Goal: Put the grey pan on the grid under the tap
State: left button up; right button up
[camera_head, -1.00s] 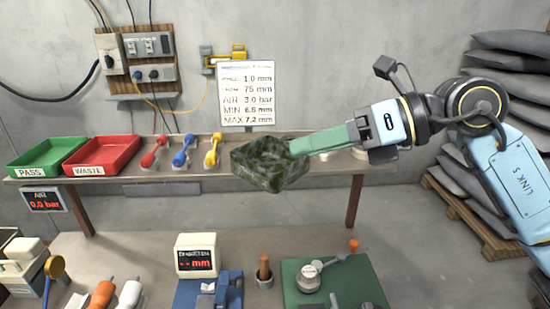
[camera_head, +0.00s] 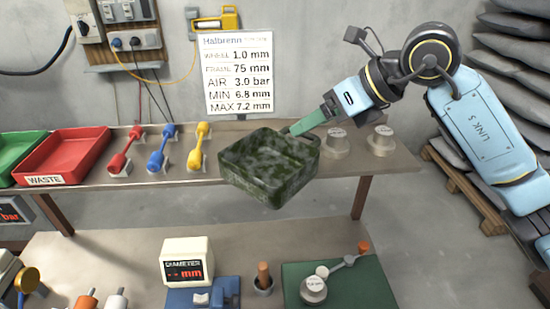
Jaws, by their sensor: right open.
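No grey pan, grid or tap can be made out. A square, open-topped pan or tray (camera_head: 268,180), mottled dark green, shows at the middle, in front of or overhanging the front edge of the back shelf. I cannot tell whether it rests on the shelf. My right gripper (camera_head: 302,126), with green fingers, is open at the pan's far right rim. Its fingertips are partly hidden there, and I cannot tell whether they touch the rim. My left gripper is not in view.
The back shelf (camera_head: 345,165) holds a red WASTE tray (camera_head: 70,152), a green tray (camera_head: 15,150), red, blue and yellow dumbbell-shaped pieces, and grey weights (camera_head: 381,141). A sign (camera_head: 239,72) stands behind. The lower bench carries a DIAMETER display (camera_head: 188,261) and a green plate (camera_head: 350,288).

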aim_at(279, 157)
jog(key=shift+w+a+f+p, duration=0.2)
jog(key=shift+a+f, duration=0.15)
jog(key=shift+f, duration=0.2)
jog(key=shift+w+a+f+p, duration=0.1)
jog(key=shift+a+f+p, duration=0.1)
jog(key=shift+a+f, duration=0.25)
jog(key=shift+x, duration=1.1)
jog(key=shift+w+a+f, duration=0.1)
jog(key=shift+f, duration=0.4)
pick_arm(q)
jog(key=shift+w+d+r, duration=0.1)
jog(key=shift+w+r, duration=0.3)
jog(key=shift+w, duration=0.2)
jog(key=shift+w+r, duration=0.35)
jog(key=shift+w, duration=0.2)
pick_arm(e)
jog(key=c, duration=1.4)
